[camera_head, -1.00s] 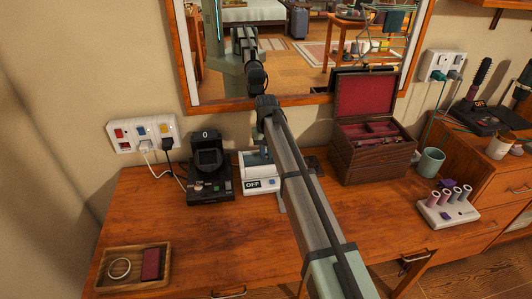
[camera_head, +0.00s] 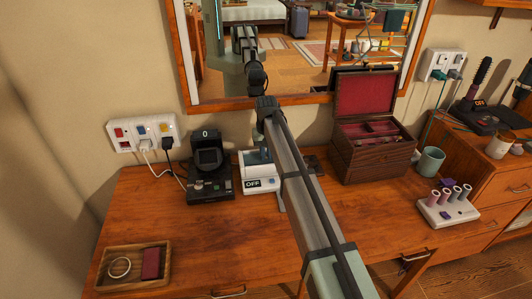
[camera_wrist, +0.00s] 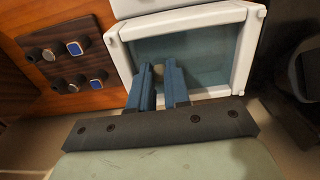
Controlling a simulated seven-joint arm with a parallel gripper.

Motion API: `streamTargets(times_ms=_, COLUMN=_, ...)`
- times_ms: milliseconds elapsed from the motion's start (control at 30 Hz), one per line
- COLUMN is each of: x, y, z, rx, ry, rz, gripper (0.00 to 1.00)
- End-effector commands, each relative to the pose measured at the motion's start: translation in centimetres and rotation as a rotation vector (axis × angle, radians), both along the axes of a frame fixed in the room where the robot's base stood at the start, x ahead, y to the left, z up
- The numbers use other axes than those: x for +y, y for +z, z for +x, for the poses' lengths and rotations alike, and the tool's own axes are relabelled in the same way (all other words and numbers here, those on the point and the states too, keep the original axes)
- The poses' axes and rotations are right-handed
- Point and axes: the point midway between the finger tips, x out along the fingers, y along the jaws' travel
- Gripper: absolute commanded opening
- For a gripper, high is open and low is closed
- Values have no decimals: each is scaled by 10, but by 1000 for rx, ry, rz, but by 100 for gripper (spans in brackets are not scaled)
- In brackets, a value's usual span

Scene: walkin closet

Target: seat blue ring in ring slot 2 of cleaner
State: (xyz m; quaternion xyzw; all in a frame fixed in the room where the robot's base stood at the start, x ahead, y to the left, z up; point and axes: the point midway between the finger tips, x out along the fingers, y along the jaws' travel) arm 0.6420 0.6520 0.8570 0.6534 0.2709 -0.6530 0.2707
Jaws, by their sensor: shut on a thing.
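The cleaner (camera_head: 250,170) is a small white machine with an "OFF" display on the desk. In the wrist view its white-rimmed basin (camera_wrist: 240,45) has a blue-grey inside. My gripper (camera_wrist: 160,68) is over this basin, its two blue fingers nearly together and pointing into it. A small pale bit shows between the fingertips. I take it for part of the blue ring (camera_wrist: 158,72), which is mostly hidden by the fingers. The ring slots cannot be made out. In the head view my arm covers part of the cleaner and most of the gripper.
A dark ring board (camera_wrist: 62,60) with several rings, some blue-faced, lies left of the basin in the wrist view. A black device (camera_head: 209,175) stands left of the cleaner. An open jewellery box (camera_head: 370,155) stands right. The front desk is largely clear.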

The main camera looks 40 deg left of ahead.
Motion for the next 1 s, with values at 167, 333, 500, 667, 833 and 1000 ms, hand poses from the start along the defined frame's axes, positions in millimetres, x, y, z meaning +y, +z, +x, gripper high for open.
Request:
streamTargets(times_ms=167, x=0, y=-2, z=0, rx=0, ry=0, rz=0, gripper=0)
streamTargets(times_ms=333, x=0, y=-4, z=0, rx=0, ry=0, rz=0, gripper=0)
streamTargets(times_ms=500, x=0, y=-7, z=0, rx=0, ry=0, rz=0, gripper=0)
streamTargets(times_ms=667, x=0, y=-8, z=0, rx=0, ry=0, rz=0, gripper=0)
streamTargets(times_ms=833, x=0, y=-8, z=0, rx=0, ry=0, rz=0, gripper=0)
streamTargets(times_ms=1000, x=0, y=-8, z=0, rx=0, ry=0, rz=0, gripper=0)
